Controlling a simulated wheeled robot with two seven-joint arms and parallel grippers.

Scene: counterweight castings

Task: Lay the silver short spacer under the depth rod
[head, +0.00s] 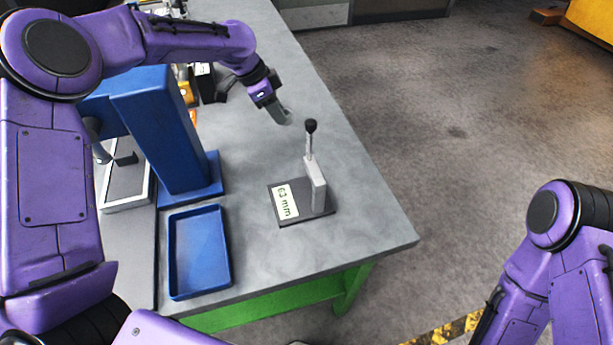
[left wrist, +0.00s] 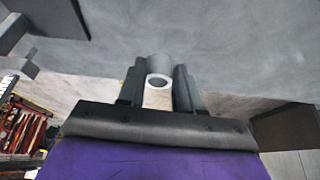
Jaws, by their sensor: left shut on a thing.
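My left gripper (head: 281,115) is shut on a silver spacer above the grey table, behind the gauge stand. In the left wrist view, the spacer (left wrist: 158,66) is a short hollow cylinder between the two fingers (left wrist: 158,88), its round open end facing the camera. In the head view the spacer is hard to tell from the fingertips. The gauge stand has a dark base (head: 297,218) labelled "63 mm", a grey upright block (head: 315,185) and a thin rod (head: 309,145) topped by a black knob. The spacer is apart from this stand. My right gripper is out of view.
A blue tray (head: 200,252), seemingly empty, lies at the table's front. A tall blue column (head: 162,135) stands behind it, beside a pale-rimmed tray (head: 127,203). Dark and orange items (head: 205,83) stand farther back. The table (head: 350,190) is clear right of the stand.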

